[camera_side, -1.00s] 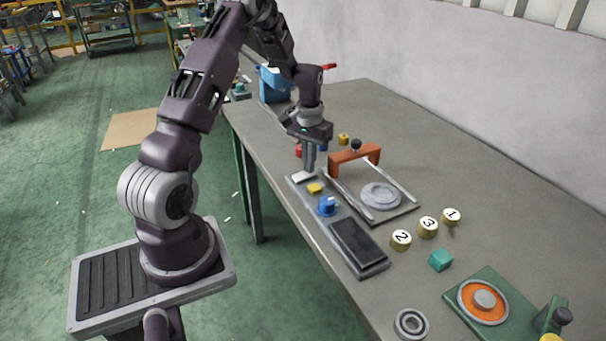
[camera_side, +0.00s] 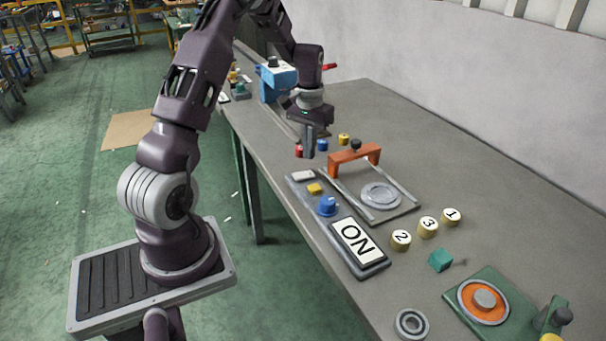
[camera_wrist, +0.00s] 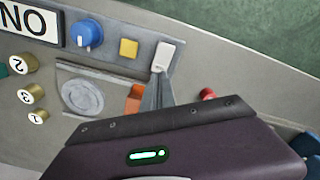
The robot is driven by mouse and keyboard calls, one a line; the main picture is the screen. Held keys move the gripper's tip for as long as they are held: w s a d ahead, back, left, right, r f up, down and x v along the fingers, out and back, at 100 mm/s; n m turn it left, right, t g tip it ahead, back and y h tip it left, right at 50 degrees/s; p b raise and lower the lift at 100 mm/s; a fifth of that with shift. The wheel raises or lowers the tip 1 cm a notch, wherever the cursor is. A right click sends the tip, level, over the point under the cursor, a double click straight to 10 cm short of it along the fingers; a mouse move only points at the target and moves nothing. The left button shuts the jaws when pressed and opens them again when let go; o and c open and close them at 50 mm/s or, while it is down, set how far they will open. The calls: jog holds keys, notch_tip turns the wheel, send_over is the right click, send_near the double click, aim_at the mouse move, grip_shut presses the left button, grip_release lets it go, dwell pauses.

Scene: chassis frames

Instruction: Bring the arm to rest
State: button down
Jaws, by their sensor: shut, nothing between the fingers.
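My gripper (camera_side: 307,152) is shut and empty, raised above the table beyond the far end of the control panel. In the wrist view my gripper's fingers (camera_wrist: 158,93) show near the panel's white switch (camera_wrist: 165,56). The grey control panel (camera_side: 332,232) lies along the table's near-left edge, with the white switch, a yellow button (camera_side: 315,189), a blue knob (camera_side: 326,206) and a lit display (camera_side: 357,241) reading ON. The display also shows in the wrist view (camera_wrist: 30,20).
An orange-handled press frame (camera_side: 354,158) stands beside the panel. Numbered yellow cylinders (camera_side: 427,227), a teal cube (camera_side: 440,260), a grey ring (camera_side: 411,323) and a green fixture (camera_side: 460,292) lie toward the front. A blue machine (camera_side: 278,80) stands behind. The table's right side is clear.

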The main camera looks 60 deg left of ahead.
jog(key=s+d+r+m+t, duration=0.1)
jog(key=s+d+r+m, duration=0.15)
jog(key=d+r, duration=0.65)
jog(key=s+d+r+m+t, duration=0.15)
jog(key=s+d+r, duration=0.25)
jog(key=d+r, duration=0.45)
jog(key=s+d+r+m+t, duration=0.1)
jog(key=s+d, duration=0.4)
jog(key=s, duration=0.2)
jog(key=s+d+m+t, duration=0.1)
jog(key=s+d+t, duration=0.1)
jog(key=s+d, duration=0.2)
jog(key=s, duration=0.3)
jog(key=shift+s+d+r, duration=0.35)
jog(key=shift+s+r, duration=0.05)
